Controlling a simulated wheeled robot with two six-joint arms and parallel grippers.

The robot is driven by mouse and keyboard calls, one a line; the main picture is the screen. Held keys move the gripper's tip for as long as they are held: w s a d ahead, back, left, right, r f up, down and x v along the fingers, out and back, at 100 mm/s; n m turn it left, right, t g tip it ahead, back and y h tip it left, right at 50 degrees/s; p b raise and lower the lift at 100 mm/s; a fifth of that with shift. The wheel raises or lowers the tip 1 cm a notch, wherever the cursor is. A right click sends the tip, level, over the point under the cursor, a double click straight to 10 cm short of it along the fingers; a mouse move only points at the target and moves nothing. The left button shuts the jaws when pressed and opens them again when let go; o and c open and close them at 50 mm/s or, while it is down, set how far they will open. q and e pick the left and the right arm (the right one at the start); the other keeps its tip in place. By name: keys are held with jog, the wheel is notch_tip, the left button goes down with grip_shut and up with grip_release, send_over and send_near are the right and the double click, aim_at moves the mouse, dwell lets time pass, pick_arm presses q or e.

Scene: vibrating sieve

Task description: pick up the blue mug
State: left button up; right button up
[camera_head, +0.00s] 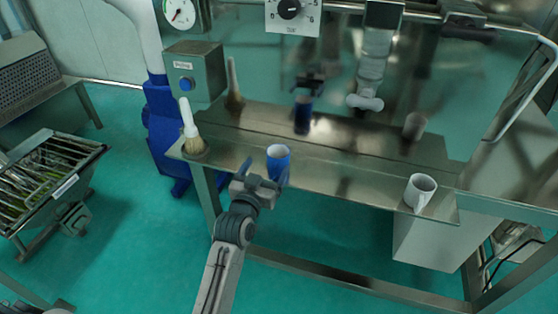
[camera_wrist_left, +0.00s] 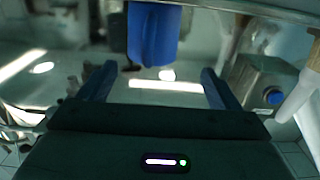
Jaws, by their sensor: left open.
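The blue mug (camera_head: 278,161) with a white inside stands upright near the front edge of the steel bench. My left gripper (camera_head: 265,176) is at the bench's front edge, just in front of the mug, with its fingers apart. In the left wrist view the blue mug (camera_wrist_left: 153,38) shows at the top middle, cut off by the frame. There the open left gripper (camera_wrist_left: 156,86) has one finger to each side, with the mug lined up between them and nothing held. I cannot tell whether a finger touches the mug.
A white mug (camera_head: 420,189) stands on the bench (camera_head: 330,163) at right. A brush (camera_head: 191,136) stands at the left end, near a control box (camera_head: 196,72) with a blue button. The shiny back panel mirrors the mugs and gripper. A nozzle (camera_head: 365,101) hangs behind.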

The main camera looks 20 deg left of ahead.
aim_at(274, 159)
pick_arm(q)
jog(key=shift+w+d, duration=0.1)
jog(key=shift+w, duration=0.3)
jog(key=w+p, duration=0.1)
jog(key=w, duration=0.1)
jog(key=w+d+p, duration=0.1)
jog(key=w+p, duration=0.1)
jog(key=shift+w+r, duration=0.15)
jog(key=shift+w, duration=0.5)
pick_arm(e)
jog(key=r, duration=0.1)
jog(key=d+r, duration=0.1)
jog(key=r, duration=0.1)
jog(key=shift+w+d+r, duration=0.1)
jog(key=shift+d, duration=0.2)
pick_arm(q)
jog(key=shift+s, duration=0.1)
jog(key=shift+c, duration=0.5)
jog(key=c, duration=0.7)
jog(key=shift+c, duration=1.4)
pick_arm(e)
jog(key=shift+a, duration=0.55)
